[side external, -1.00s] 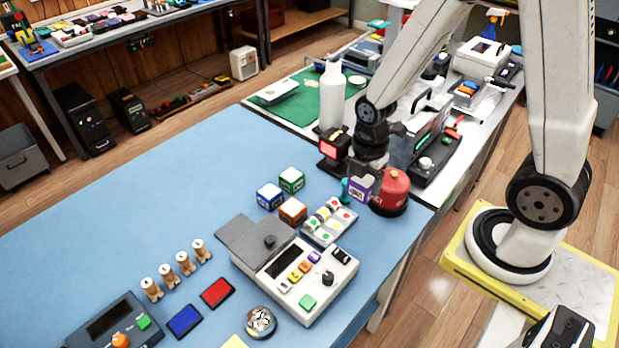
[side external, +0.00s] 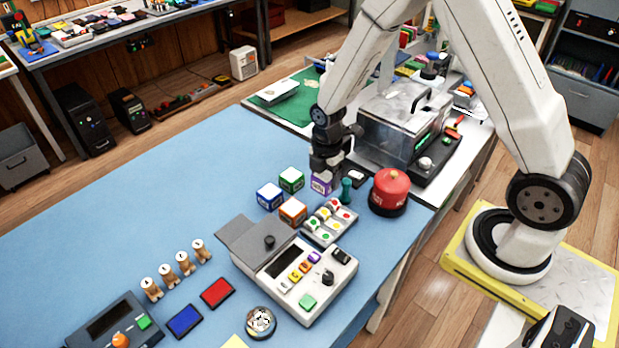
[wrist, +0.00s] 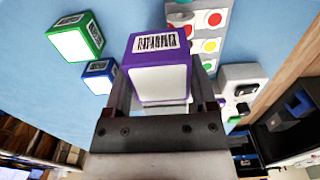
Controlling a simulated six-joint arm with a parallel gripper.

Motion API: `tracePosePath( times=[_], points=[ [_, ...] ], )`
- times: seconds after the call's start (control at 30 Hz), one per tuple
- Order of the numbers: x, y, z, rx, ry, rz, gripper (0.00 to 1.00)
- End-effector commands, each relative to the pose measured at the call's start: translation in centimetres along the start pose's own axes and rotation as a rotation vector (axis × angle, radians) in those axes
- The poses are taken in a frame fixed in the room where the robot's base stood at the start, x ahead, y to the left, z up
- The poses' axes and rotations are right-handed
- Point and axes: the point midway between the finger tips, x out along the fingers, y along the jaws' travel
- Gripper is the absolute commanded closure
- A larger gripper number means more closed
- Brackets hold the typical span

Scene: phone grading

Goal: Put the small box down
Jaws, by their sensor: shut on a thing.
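The small box is white with purple edges and a barcode label (wrist: 160,83). My gripper (wrist: 163,92) is shut on it, one finger on each side. In the side view the purple box (side external: 320,185) shows at the lower end of my gripper (side external: 325,178), low over the blue mat (side external: 170,195) and partly hidden by the fingers. I cannot tell whether it touches the mat. Similar green (side external: 291,180), blue (side external: 270,196) and orange (side external: 293,212) boxes stand just to its left and in front.
A button panel (side external: 330,223) and a green peg-like piece (side external: 346,191) are close by on the right. A red canister (side external: 389,188) stands further right. A grey-white console (side external: 300,280) lies in front. The mat left of the boxes is clear.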

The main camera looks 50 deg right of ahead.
Motion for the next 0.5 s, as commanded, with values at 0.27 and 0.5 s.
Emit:
tracePosePath(
  times=[0.27, 0.5],
  points=[
    [2.7, 2.2, 0.1, 0.000, 0.000, -0.001, 0.87],
    [3.5, 2.9, 0.1, 0.000, 0.000, 0.000, 0.87]
  ],
)
